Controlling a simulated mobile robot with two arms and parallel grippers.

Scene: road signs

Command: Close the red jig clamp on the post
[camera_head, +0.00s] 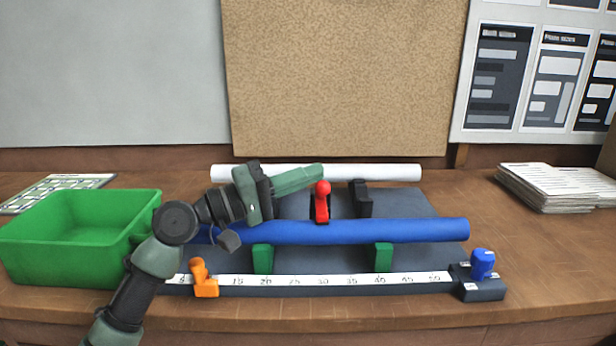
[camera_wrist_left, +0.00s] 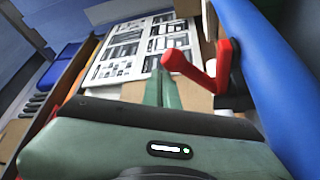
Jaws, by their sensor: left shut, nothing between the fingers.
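The red jig clamp (camera_head: 322,202) stands behind the long blue post (camera_head: 400,231), which lies across the dark jig. Its red handle has a rounded knob and stands up in the head view. In the left wrist view the red handle (camera_wrist_left: 207,78) is a bent lever beside the blue post (camera_wrist_left: 275,85). My left gripper (camera_head: 318,171) is shut and empty, its fingers pointing right, just above and beside the red knob. The closed fingertips (camera_wrist_left: 160,78) show close to the knob in the wrist view; I cannot tell if they touch. My right gripper is not in view.
A white post (camera_head: 390,173) lies behind the jig. Green supports (camera_head: 383,258), an orange stop (camera_head: 202,278) and a blue-handled clamp (camera_head: 483,265) sit along the front ruler. A green bin (camera_head: 70,250) stands left, papers (camera_head: 550,187) lie right. The table's right front is clear.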

